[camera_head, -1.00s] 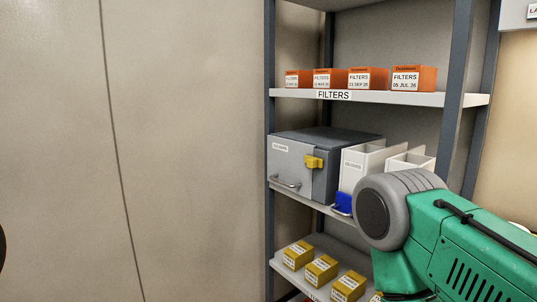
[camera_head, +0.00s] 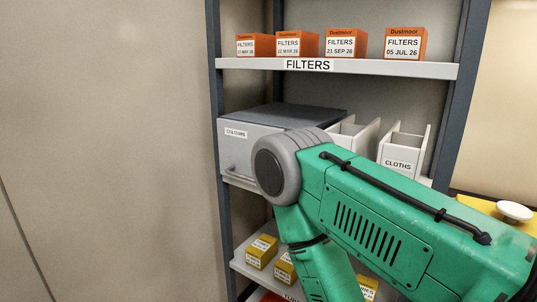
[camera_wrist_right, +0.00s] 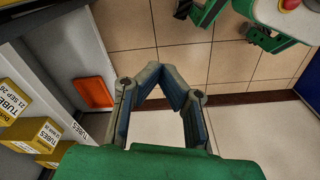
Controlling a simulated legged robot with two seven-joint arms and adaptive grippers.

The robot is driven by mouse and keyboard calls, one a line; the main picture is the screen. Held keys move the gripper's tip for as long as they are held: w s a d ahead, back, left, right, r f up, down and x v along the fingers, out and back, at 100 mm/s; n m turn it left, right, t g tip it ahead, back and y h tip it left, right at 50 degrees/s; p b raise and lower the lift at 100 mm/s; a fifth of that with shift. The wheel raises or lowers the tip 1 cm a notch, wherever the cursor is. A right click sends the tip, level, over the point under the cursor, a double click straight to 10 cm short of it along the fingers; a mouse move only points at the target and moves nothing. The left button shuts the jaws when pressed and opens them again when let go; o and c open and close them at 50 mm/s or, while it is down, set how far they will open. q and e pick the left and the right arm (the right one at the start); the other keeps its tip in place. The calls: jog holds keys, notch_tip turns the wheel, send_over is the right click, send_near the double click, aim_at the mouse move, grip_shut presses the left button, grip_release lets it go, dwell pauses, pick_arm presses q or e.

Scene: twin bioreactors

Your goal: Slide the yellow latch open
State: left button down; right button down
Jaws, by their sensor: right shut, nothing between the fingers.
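The grey box (camera_head: 262,121) labelled COLOURS sits on the middle shelf in the head view. The yellow latch on its front is not visible; my green right arm and grey joint cover that part of the box. My right gripper (camera_wrist_right: 160,72) shows in the right wrist view, its fingertips together and empty, over the floor and beside the shelving. It is out of sight in the head view.
Orange filter boxes (camera_head: 340,43) line the upper shelf. White bins (camera_head: 402,148), one labelled CLOTHS, stand right of the grey box. Yellow TUBES boxes (camera_wrist_right: 22,105) sit on a lower shelf, near an orange tray-like object (camera_wrist_right: 94,93). Tiled floor (camera_wrist_right: 128,24) lies beyond the gripper.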

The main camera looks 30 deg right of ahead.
jog(key=w+d+r+n+t+h+p, duration=0.1)
jog(key=w+r+n+t+h+p, duration=0.2)
jog(key=w+r+p, duration=0.65)
jog(key=w+r+n+t+h+p, duration=0.1)
jog(key=w+r+n+t+p, duration=0.35)
jog(key=w, duration=1.05)
jog(key=w+r+t+h+p, duration=0.2)
jog(key=w+r+h+p, duration=0.2)
jog(key=r, duration=1)
jog(key=w+a+r+t+h+p, duration=0.1)
jog(key=w+r+h+p, duration=0.3)
jog(key=r, duration=0.9)
jog(key=w+t+h, duration=0.1)
jog(key=w, duration=0.1)
jog(key=shift+w+a+r, duration=0.15)
jog(key=shift+w+r, duration=0.2)
jog(key=shift+r, duration=0.05)
